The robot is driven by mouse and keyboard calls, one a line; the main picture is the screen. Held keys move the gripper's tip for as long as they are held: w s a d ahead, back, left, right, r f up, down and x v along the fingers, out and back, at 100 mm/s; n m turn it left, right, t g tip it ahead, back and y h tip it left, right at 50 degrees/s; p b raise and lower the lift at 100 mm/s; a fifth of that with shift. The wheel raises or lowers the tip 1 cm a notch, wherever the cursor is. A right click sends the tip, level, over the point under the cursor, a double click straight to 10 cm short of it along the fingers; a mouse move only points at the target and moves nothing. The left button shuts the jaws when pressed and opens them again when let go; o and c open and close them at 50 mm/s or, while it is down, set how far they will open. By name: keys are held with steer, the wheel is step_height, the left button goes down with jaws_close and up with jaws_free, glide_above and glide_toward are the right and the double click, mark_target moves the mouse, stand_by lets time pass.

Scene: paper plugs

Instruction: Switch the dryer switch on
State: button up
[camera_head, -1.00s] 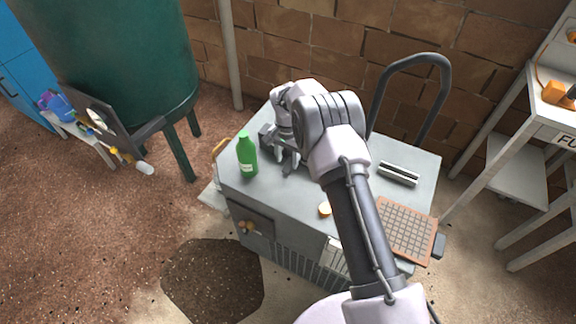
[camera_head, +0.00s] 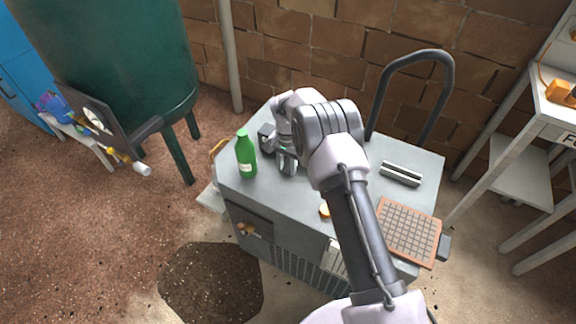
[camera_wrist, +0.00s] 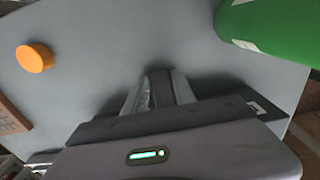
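The grey machine (camera_head: 300,190) with a flat top stands in front of me, and I take it for the dryer. On its front left side is a dark panel (camera_head: 250,222) with a small orange-yellow part (camera_head: 246,229); I cannot tell whether this is the switch. A small round orange piece (camera_head: 325,211) sits on the top; it also shows in the wrist view (camera_wrist: 34,58). My gripper (camera_head: 288,165) points down over the back left of the top, right of the green bottle. Its fingers (camera_wrist: 160,88) are together with nothing visible between them.
The green bottle (camera_head: 246,156) stands upright close to my gripper; it also shows in the wrist view (camera_wrist: 270,28). A slotted grey block (camera_head: 401,173) and a gridded orange-framed screen (camera_head: 408,232) lie to the right. A dark handle (camera_head: 412,85) rises behind. The top's middle is mostly clear.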

mark_target(287, 168)
steer(key=c, duration=0.4)
steer(key=shift+r, duration=0.15)
steer(key=shift+w+r+p, duration=0.1)
steer(key=shift+r+p, duration=1.45)
steer(key=shift+r, duration=1)
steer(key=o, duration=0.9)
steer(key=shift+f, duration=0.1)
step_height(287, 168, up, 4)
steer(key=shift+p, duration=1.1)
